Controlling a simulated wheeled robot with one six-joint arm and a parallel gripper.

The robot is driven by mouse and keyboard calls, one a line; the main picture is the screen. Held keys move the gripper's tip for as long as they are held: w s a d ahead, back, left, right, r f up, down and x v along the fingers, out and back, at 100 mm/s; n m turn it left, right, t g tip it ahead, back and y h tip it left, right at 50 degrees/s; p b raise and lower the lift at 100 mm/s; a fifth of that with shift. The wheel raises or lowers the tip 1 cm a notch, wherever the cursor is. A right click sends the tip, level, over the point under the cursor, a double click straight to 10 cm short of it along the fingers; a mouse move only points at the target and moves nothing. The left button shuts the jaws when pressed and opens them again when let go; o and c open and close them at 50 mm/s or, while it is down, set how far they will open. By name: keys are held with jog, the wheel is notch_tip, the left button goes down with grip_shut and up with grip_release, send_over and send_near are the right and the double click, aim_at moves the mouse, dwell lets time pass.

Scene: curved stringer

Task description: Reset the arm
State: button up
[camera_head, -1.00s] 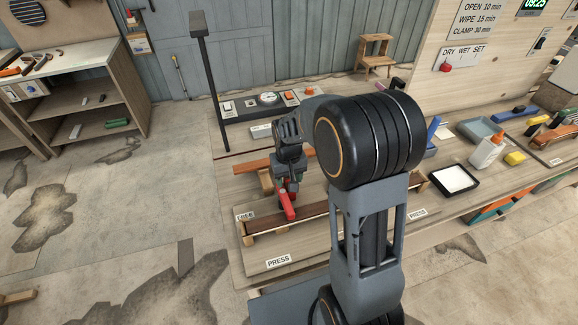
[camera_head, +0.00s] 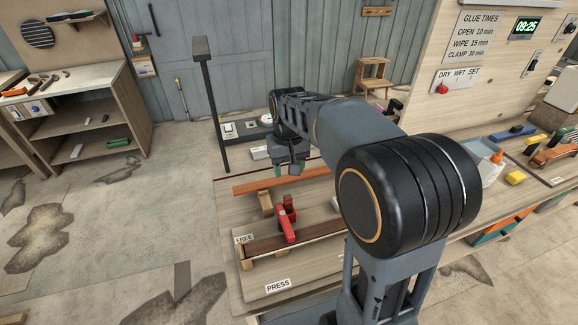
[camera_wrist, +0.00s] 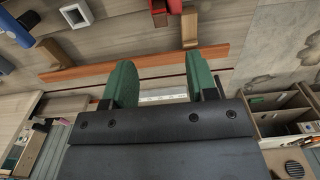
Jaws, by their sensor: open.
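My gripper (camera_head: 294,168) is raised over the far part of the workbench, behind the orange-brown wooden strip. In the wrist view its two green finger pads (camera_wrist: 162,80) stand wide apart with nothing held between them. A red clamp (camera_head: 286,222) sits on the dark strip (camera_head: 263,244) near the bench's front, apart from my gripper. The orange-brown strip (camera_head: 270,184) lies on a wooden block; it also crosses the wrist view (camera_wrist: 150,63) beyond the fingers. My arm hides the middle of the bench.
A dark lamp-like post (camera_head: 210,105) stands at the bench's left rear. A control panel (camera_head: 240,128) lies behind my gripper. Open floor lies left of the bench.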

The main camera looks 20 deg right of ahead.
dwell(0.3)
jog(key=s+f+t, duration=0.2)
jog(key=s+t, duration=0.1)
jog(key=s, duration=1.1)
jog(key=shift+s+t, duration=0.3)
jog(key=shift+s+d+r+t, duration=0.1)
jog(key=shift+r+t, duration=0.2)
jog(key=shift+r, duration=0.3)
jog(key=shift+c, duration=0.4)
